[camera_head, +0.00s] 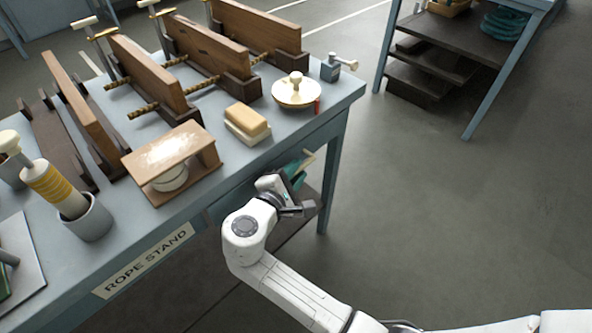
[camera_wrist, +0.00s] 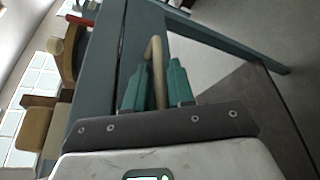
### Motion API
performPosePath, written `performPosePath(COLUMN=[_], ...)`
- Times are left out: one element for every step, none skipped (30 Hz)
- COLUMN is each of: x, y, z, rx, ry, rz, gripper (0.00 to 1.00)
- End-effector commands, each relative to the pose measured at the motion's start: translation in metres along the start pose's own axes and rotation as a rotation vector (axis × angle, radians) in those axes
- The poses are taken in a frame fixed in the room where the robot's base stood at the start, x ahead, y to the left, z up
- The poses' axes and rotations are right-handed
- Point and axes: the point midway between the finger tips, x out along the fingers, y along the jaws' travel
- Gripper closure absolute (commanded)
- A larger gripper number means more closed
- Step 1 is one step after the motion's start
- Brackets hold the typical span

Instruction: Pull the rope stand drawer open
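The rope stand is the blue-grey workbench (camera_head: 225,185) with a "ROPE STAND" label (camera_head: 145,262) on its front. Its drawer front lies under the tabletop edge, largely hidden behind my white arm. A pale wooden handle (camera_wrist: 153,62) stands between the two teal fingers of my gripper (camera_wrist: 158,85). One finger is on each side of it, and I cannot tell whether both touch it. In the head view my gripper (camera_head: 295,180) is at the front of the bench near its right end. I see no clear opening of the drawer.
The benchtop holds a wooden stand (camera_head: 190,140), a stacked block (camera_head: 246,122), a round lidded piece (camera_head: 296,92) and a grey cup with a yellow-banded handle (camera_head: 88,222). A bench leg (camera_head: 333,190) stands right of my gripper. The floor (camera_head: 450,210) to the right is clear.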

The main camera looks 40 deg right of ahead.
Motion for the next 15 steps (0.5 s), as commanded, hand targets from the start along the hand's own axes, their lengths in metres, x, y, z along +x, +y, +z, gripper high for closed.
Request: performPosePath(x=[0.0032,0.0044,0.0056,0.0062,0.0066,0.0068,0.0068,0.0068,0.0067,0.0067,0.0067,0.0066,0.0066,0.0066,0.0066], y=[0.0000,0.0000,0.0001,0.0001,0.0001,0.0001,0.0001,0.0001,0.0001,0.0001,0.0001,0.0001,0.0001,0.0001,0.0001], z=[0.0000,-0.0001,-0.0002,-0.0001,-0.0001,-0.0001,-0.0001,-0.0001,-0.0001,-0.0001,-0.0001,-0.0001,-0.0001,-0.0001,-0.0001], rx=[0.000,0.000,0.000,0.001,0.001,0.001,0.001,0.001,0.001,0.001,0.001,0.001,0.001,0.001,0.001], ry=[0.000,0.001,0.001,0.001,0.001,0.001,0.001,0.001,0.001,0.001,0.001,0.001,0.001,0.001,0.001], rz=[0.000,0.000,0.000,0.000,0.000,0.000,0.000,0.000,0.000,0.000,0.000,0.000,0.000,0.000,0.000], gripper=[0.77,0.77,0.77,0.77,0.77,0.77,0.77,0.77,0.77,0.77,0.77,0.79,0.82,0.84,0.88])
